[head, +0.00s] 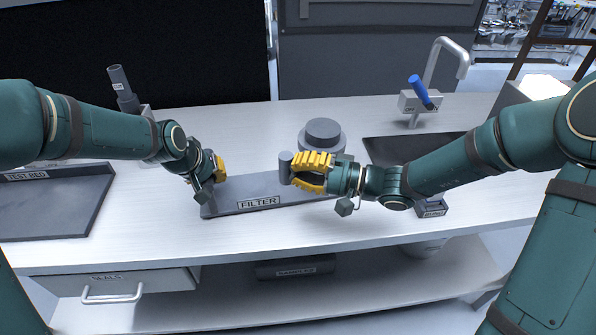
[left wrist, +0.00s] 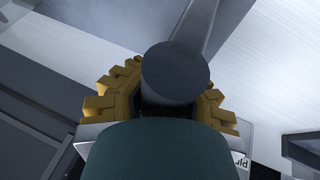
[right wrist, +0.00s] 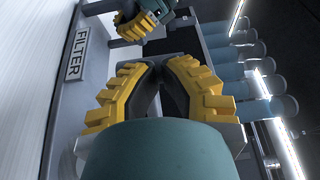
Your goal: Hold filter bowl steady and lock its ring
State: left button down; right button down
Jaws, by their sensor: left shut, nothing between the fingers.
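The grey filter station (head: 245,188), with its FILTER plate, lies mid-bench in the head view; the FILTER plate (right wrist: 77,55) also shows in the right wrist view. A short grey cylinder (head: 285,168) stands at its right part. My left gripper (head: 219,168) is shut and empty over the station's left end. In the left wrist view a dark round end (left wrist: 175,72) of a grey bar appears in front of its fingers. My right gripper (head: 292,168) points left, its tips at the cylinder; the right wrist view shows them together with nothing visible between. I cannot make out bowl and ring separately.
A round grey stepped part (head: 322,135) stands behind the right gripper. A dark sink (head: 400,150) with a tap (head: 455,60) and a blue-handled fitting (head: 420,92) is to the right. The TEST BED tray (head: 60,205) is at left. The bench front (head: 300,235) is clear.

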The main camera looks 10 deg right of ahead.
pick_arm(q)
jog(key=c, duration=1.1)
grip_release()
pick_arm(e)
jog(key=shift+s+d, duration=0.95)
jog(key=shift+s, duration=0.15)
pick_arm(q)
jog(key=shift+o, duration=0.2)
jog(key=shift+r, duration=0.1)
jog(key=v, duration=1.2)
jog(key=shift+s, duration=0.15)
pick_arm(e)
jog(key=shift+s, duration=0.1)
